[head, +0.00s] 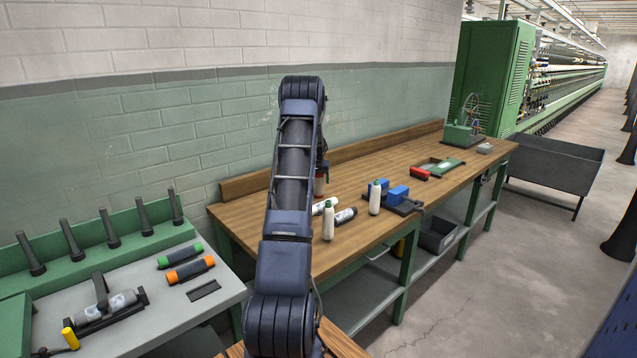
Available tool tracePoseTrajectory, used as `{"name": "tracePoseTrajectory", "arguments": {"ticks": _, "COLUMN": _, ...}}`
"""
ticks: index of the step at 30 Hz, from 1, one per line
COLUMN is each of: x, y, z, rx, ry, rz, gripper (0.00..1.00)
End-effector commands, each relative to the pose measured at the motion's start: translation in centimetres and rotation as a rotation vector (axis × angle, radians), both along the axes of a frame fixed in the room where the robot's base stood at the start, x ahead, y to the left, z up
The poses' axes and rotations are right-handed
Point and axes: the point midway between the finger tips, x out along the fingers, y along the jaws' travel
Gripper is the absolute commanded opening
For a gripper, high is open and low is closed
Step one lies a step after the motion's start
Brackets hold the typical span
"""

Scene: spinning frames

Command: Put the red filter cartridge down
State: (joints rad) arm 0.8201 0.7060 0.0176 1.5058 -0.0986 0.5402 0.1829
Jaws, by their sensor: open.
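My arm reaches over the wooden bench (365,230) and hides much of what lies behind it. My gripper (322,166) shows only in part at the arm's right edge, pointing down and open.
White bottle-like bobbins (328,221) stand right of my arm, one (375,198) beside a blue-and-black fixture (397,196). Others lie nearby.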

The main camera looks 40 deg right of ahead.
Motion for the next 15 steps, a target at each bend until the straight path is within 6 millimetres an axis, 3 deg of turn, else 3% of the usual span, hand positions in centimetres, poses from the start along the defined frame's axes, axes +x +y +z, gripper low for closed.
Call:
{"name": "tracePoseTrajectory", "arguments": {"ticks": 9, "x": -1.4, "y": 1.9, "z": 5.9, "rx": -0.002, "ry": -0.003, "rz": 0.0, "gripper": 0.74}}
{"name": "tracePoseTrajectory", "arguments": {"ticks": 15, "x": -2.1, "y": 2.8, "z": 8.5, "rx": -0.001, "ry": -0.001, "rz": 0.0, "gripper": 0.74}}
